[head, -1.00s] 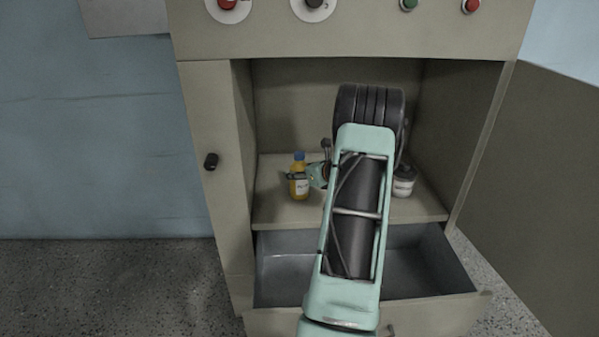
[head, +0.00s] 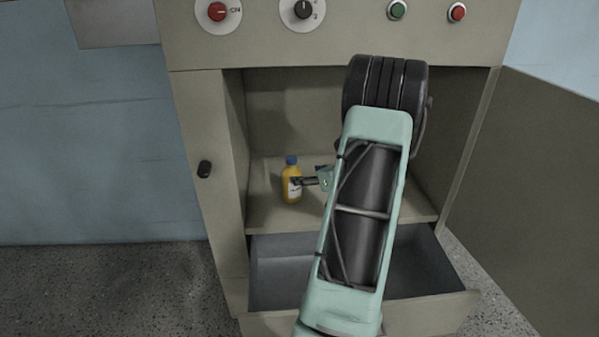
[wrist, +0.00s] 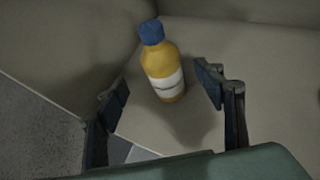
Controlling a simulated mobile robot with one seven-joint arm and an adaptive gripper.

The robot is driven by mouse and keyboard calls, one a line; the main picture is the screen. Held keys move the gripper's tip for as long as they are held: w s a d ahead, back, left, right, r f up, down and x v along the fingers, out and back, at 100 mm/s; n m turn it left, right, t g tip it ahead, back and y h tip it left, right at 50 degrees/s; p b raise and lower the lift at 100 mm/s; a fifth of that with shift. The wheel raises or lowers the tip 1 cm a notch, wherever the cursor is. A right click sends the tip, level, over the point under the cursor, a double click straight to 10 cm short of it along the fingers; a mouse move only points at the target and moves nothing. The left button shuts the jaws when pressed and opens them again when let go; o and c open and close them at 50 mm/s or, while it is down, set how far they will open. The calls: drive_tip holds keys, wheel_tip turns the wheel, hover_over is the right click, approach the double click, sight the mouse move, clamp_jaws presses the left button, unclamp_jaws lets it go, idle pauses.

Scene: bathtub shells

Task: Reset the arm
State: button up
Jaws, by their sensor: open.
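My gripper (wrist: 165,100) is open in the wrist view, with its two dark fingers spread apart. A yellow bottle (wrist: 163,72) with a blue cap and a white label stands upright on the shelf, seen between and beyond the fingertips. In the head view, the bottle (head: 291,184) stands at the left of the cabinet shelf. My gripper (head: 308,182) shows only in part at its right, mostly hidden by my arm. I cannot tell from the pictures whether a finger touches the bottle.
The cabinet shelf (head: 268,212) lies inside an open compartment. Below it an open drawer (head: 285,275) sticks out and looks empty where visible. An open door (head: 545,190) stands at the right. Knobs and buttons (head: 397,10) line the panel above.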

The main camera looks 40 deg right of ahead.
drive_tip(key=shift+v, duration=0.9)
